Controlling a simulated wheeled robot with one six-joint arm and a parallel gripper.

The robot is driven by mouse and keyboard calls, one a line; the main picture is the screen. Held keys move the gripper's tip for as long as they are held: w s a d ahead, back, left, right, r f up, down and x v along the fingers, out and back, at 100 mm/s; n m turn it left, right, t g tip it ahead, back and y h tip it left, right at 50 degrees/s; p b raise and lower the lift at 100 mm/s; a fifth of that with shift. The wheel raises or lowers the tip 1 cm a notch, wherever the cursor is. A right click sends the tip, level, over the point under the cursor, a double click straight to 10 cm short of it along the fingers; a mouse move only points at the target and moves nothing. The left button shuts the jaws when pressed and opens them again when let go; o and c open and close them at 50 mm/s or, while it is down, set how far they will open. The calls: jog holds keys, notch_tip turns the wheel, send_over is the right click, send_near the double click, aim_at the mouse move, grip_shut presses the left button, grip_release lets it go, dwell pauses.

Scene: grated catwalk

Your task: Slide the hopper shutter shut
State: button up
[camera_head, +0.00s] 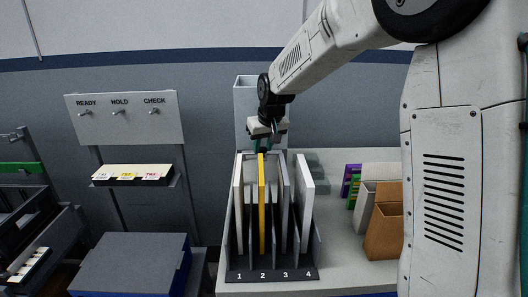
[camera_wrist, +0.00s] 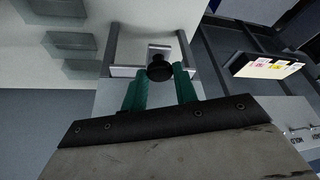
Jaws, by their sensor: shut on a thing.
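My gripper (camera_head: 262,145) reaches down behind the numbered rack in the head view. In the wrist view its green fingers (camera_wrist: 158,82) are shut on a round black knob (camera_wrist: 160,67). The knob sits in front of a small pale bracket (camera_wrist: 158,49), which appears to belong to the shutter. Two dark parallel rails (camera_wrist: 111,48) run on either side of it. A tall pale grey box (camera_head: 246,97), likely the hopper, stands behind my gripper. My gripper and the rack hide the shutter in the head view, and I cannot tell how far it is open.
The rack (camera_head: 272,275) holds upright panels, one yellow (camera_head: 261,205), close in front of my gripper. A brown box (camera_head: 384,235) and coloured folders (camera_head: 352,184) stand to the right. A switch panel (camera_head: 125,118) and a dark grey lidded bin (camera_head: 130,262) are at left.

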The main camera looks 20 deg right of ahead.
jog(key=shift+w+d+r, duration=0.1)
jog(key=shift+w+d, duration=0.05)
jog(key=shift+w, duration=0.35)
jog(key=o, duration=1)
jog(key=shift+d, duration=0.1)
jog(key=shift+c, duration=0.2)
jog(key=v, duration=0.7)
jog(key=shift+r, duration=0.35)
jog(key=shift+s, duration=0.15)
